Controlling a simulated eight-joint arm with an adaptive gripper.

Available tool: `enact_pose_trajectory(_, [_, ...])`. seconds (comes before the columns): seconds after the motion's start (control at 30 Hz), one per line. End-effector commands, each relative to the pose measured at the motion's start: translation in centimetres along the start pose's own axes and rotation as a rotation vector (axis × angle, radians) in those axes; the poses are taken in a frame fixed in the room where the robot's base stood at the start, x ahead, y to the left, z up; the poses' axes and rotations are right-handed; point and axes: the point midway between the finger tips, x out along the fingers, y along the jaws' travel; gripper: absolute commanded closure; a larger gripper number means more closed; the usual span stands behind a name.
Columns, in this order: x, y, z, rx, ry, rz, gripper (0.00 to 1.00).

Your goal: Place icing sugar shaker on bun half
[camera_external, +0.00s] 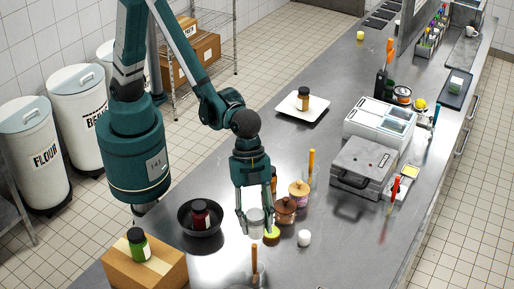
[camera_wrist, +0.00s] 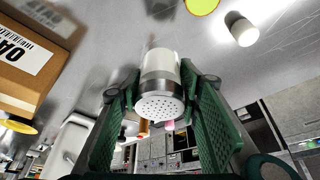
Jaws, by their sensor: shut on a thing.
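The icing sugar shaker is a white cylinder with a perforated metal top; it shows in the wrist view (camera_wrist: 161,90) between the green fingers of my gripper (camera_wrist: 160,100). In the external view my gripper (camera_external: 255,224) points down and is shut around the pale shaker (camera_external: 255,218), over the near part of the steel counter. Whether the shaker's base touches the counter is hard to tell. I cannot make out a bun half for certain in either view.
A white tray (camera_external: 289,112) holds a brown jar (camera_external: 303,98).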

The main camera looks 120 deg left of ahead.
Motion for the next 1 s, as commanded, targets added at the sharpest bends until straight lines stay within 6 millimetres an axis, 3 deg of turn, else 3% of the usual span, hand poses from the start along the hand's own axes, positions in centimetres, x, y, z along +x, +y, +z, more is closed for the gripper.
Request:
enact_pose_trajectory(0.27, [-0.7,-0.4,1.1,-0.043,0.001,-0.018,0.8])
enact_pose_trajectory(0.47, [-2.2,-1.3,3.7,-0.146,0.0,-0.061,0.8])
enact_pose_trajectory(1.0, [-8.6,-4.3,15.6,-0.616,0.0,-0.256,0.8])
